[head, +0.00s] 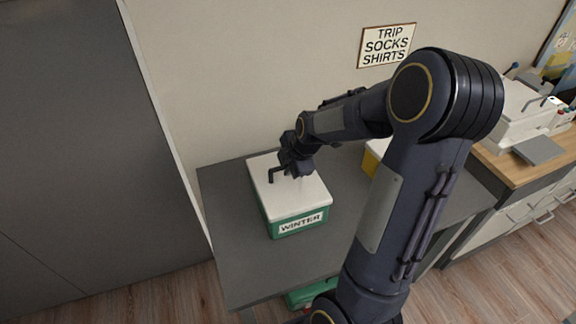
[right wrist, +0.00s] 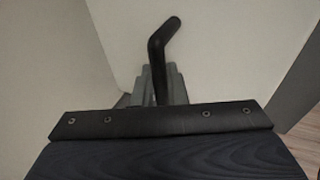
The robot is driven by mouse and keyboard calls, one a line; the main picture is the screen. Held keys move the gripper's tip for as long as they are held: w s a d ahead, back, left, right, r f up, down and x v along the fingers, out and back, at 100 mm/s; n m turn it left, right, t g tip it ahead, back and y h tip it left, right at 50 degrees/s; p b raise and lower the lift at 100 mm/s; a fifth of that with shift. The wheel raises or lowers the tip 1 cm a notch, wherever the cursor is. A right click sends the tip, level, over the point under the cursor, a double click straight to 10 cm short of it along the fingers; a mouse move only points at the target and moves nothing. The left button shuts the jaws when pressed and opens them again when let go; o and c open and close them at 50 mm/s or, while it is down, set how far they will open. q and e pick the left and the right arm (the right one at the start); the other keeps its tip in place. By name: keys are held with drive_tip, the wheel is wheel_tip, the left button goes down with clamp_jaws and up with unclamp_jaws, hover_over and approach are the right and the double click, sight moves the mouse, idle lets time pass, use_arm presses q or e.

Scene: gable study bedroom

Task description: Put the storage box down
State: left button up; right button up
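The storage box (head: 280,207) is green with a white lid and a "WINTER" label on its front. It is upright over the left part of the grey table (head: 245,270); I cannot tell whether it rests on the top or is slightly above it. My right gripper (head: 284,172) is at the black bent handle on the lid. In the right wrist view the gripper's grey fingers (right wrist: 172,84) look close together around the handle (right wrist: 160,42), with the pale lid behind. The exact contact is partly hidden. My left gripper is not in view.
A white-and-yellow box (head: 371,162) stands farther right on the table, partly hidden by my right arm. A green item (head: 308,295) is low under the front edge. A wooden counter (head: 545,160) with a white machine is at right. A dark panel (head: 80,150) stands left.

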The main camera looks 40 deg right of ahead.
drive_tip(key=o, duration=0.5)
drive_tip(key=shift+c, duration=0.2)
drive_tip(key=shift+r, duration=0.2)
drive_tip(key=p+v, duration=0.1)
drive_tip(key=v, duration=0.9)
drive_tip(key=s+a+r+m+y, duration=0.1)
drive_tip(key=s+a+m+y, duration=0.2)
drive_tip(key=s+a+m, duration=1.3)
drive_tip(key=shift+s+a+m+y, duration=0.25)
drive_tip(key=shift+a+m+y, duration=0.05)
drive_tip(key=shift+a, duration=0.2)
drive_tip(key=shift+r, duration=0.1)
